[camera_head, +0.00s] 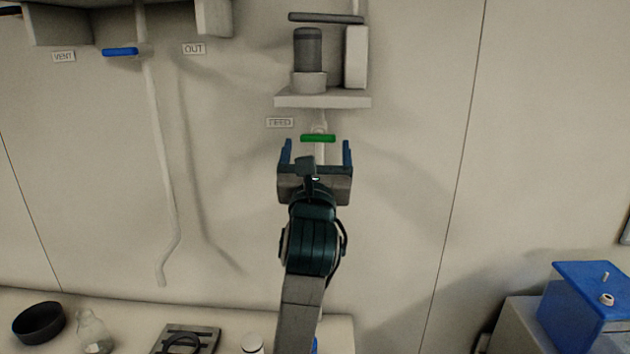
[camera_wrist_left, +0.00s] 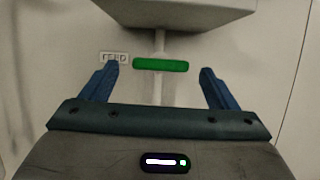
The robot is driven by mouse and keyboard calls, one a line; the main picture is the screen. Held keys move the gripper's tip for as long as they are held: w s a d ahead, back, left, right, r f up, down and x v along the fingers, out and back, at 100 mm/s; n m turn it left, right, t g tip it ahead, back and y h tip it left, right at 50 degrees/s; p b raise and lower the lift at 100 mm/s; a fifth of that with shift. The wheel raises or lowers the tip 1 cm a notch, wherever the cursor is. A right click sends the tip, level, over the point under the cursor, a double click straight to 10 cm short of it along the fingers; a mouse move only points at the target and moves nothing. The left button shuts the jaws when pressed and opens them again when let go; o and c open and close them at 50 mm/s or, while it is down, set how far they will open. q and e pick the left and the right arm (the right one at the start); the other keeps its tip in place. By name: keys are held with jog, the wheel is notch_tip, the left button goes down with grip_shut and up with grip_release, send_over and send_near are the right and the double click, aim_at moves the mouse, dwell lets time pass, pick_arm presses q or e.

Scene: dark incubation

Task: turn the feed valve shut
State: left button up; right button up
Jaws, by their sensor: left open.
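The feed valve's green handle (camera_head: 318,138) lies level across a thin white pipe below a small wall shelf. It also shows in the left wrist view (camera_wrist_left: 160,65), beside the feed label (camera_wrist_left: 114,57). My left gripper (camera_head: 318,148) is open and empty, just below the handle in the head view. In the left wrist view its blue fingers (camera_wrist_left: 160,80) stand on either side of the handle, with gaps at both ends. I cannot tell whether the fingertips reach the handle's depth. My right gripper is not in view.
The shelf (camera_head: 322,100) above the valve holds a dark-topped bottle (camera_head: 308,50). A blue vent/out valve handle (camera_head: 120,51) is at the upper left. A black bowl (camera_head: 39,322) and a glass flask (camera_head: 93,332) stand on the bench. A blue box (camera_head: 585,310) is at the lower right.

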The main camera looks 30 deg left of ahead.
pick_arm(q)
jog(key=b+v, duration=0.3)
jog(key=v, duration=0.4)
dwell(0.5)
